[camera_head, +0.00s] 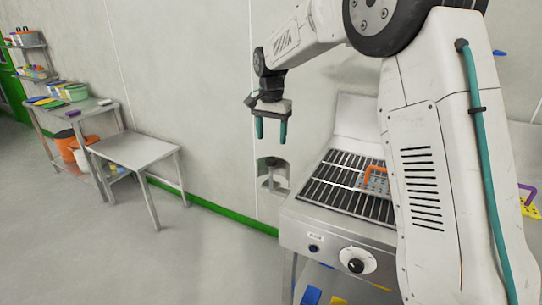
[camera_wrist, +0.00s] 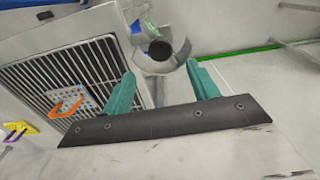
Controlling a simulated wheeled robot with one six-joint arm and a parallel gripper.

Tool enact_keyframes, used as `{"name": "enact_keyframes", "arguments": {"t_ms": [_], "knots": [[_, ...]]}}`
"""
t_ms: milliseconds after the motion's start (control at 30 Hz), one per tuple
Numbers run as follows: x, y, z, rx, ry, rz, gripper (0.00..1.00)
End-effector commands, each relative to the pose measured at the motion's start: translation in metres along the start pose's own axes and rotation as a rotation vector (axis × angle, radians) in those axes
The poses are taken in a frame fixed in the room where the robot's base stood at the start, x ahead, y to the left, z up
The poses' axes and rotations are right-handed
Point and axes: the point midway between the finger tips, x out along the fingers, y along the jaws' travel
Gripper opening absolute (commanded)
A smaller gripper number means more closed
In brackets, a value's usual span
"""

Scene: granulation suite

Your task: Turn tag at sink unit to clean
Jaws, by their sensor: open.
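A steel unit (camera_head: 338,227) with a slatted grate top stands right of centre in the head view; whether it is the sink unit I cannot tell. Its front has a small label, a blue button and a dark round knob (camera_head: 355,265). No tag that reads clean or dirty can be made out. My gripper (camera_head: 271,132) is open and empty, its teal fingers pointing down, apart from the unit. In the wrist view my gripper (camera_wrist: 163,75) has its fingers spread, with a curved pale fitting with a black round top (camera_wrist: 160,48) beyond them.
An orange-handled dotted block (camera_head: 375,180) lies on the grate. A yellow piece with a purple handle (camera_head: 530,203) is at the right edge. A bare steel table (camera_head: 135,150) and a loaded table (camera_head: 88,106) stand left. The floor between is clear.

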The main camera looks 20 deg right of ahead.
Motion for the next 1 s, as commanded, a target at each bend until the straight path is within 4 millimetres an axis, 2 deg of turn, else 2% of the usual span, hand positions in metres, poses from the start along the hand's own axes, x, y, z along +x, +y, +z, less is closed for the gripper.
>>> {"name": "enact_keyframes", "arguments": {"t_ms": [133,500,867,900,1000], "knots": [[0.014,-0.002,0.001,0.007,-0.007,-0.006,0.59],[0.069,-0.001,0.001,0.005,-0.007,-0.003,0.59],[0.077,-0.001,0.001,0.004,-0.004,-0.005,0.59],[0.077,-0.001,0.001,0.004,-0.004,-0.005,0.57],[0.077,-0.001,0.001,0.004,-0.005,-0.005,0.29]]}}
